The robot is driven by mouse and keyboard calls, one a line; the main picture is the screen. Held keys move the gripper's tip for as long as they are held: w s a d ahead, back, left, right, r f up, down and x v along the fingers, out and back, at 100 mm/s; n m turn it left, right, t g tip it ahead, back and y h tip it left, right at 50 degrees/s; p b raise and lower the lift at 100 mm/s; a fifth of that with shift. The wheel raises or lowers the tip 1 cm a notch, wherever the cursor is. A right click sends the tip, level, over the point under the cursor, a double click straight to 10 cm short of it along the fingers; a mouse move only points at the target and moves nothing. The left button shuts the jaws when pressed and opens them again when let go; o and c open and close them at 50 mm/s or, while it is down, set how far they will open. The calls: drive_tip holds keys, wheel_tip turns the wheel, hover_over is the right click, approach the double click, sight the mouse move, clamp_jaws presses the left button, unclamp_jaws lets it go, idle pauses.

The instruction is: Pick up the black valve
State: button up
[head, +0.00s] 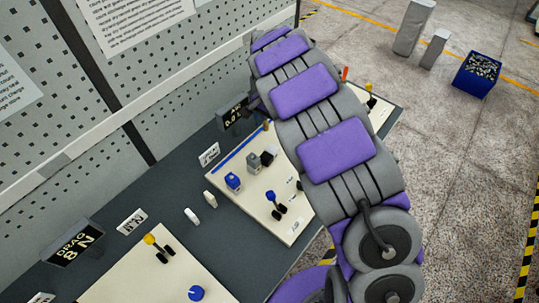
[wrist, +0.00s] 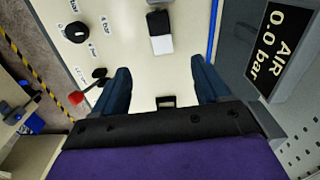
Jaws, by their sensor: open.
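In the wrist view a black block with a white face (wrist: 160,22), apparently this valve, lies near the top edge, beyond the fingertips. My gripper (wrist: 163,72) is open, its two blue fingers wide apart, with nothing held between them. In the head view my arm hides the gripper.
A blue strip (head: 241,148) runs along the panel beside the blocks. An air display (wrist: 274,45) stands close to the right finger. A red-tipped lever (wrist: 76,98) and a black knob (wrist: 76,32) stand to the left. A perforated wall (head: 170,60) rises behind the bench.

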sight(269, 153)
wheel_tip(269, 153, down, 15)
drive_tip(key=b, duration=0.2)
drive_tip(key=shift+s+a+f+b, duration=0.1)
drive_tip(key=shift+a+f+b, duration=0.1)
drive_tip(key=shift+b, duration=0.1)
drive_tip(key=shift+r, duration=0.1)
drive_tip(key=shift+c, duration=0.4)
drive_tip(key=c, duration=1.2)
